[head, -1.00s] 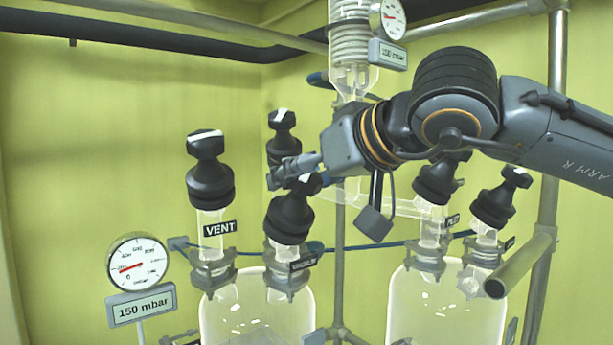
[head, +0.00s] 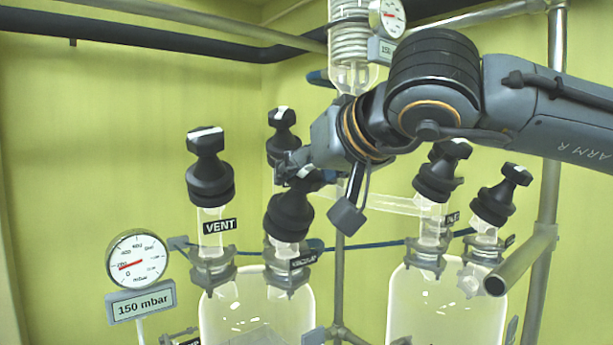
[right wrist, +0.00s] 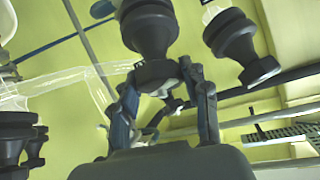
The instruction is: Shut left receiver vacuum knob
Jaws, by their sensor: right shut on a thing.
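The left receiver (head: 216,318) is a clear glass vessel at lower centre-left in the head view. Its black vacuum knob (head: 289,214) stands above the neck labelled VACUUM. My right gripper (head: 296,168) is shut on the top of this knob. In the right wrist view the two fingers (right wrist: 165,98) sit either side of the knob's top, below the black knob body (right wrist: 150,35). The gripper hides part of the knob top and its white mark. My left gripper is not in view.
The black VENT knob (head: 209,168) stands just left, with another black knob (head: 282,135) behind. The gauge (head: 138,262) sits above a 150 mbar display (head: 141,303). Two more black knobs (head: 441,172) (head: 501,196) top the right vessel (head: 405,315). A metal post (head: 550,200) stands at right.

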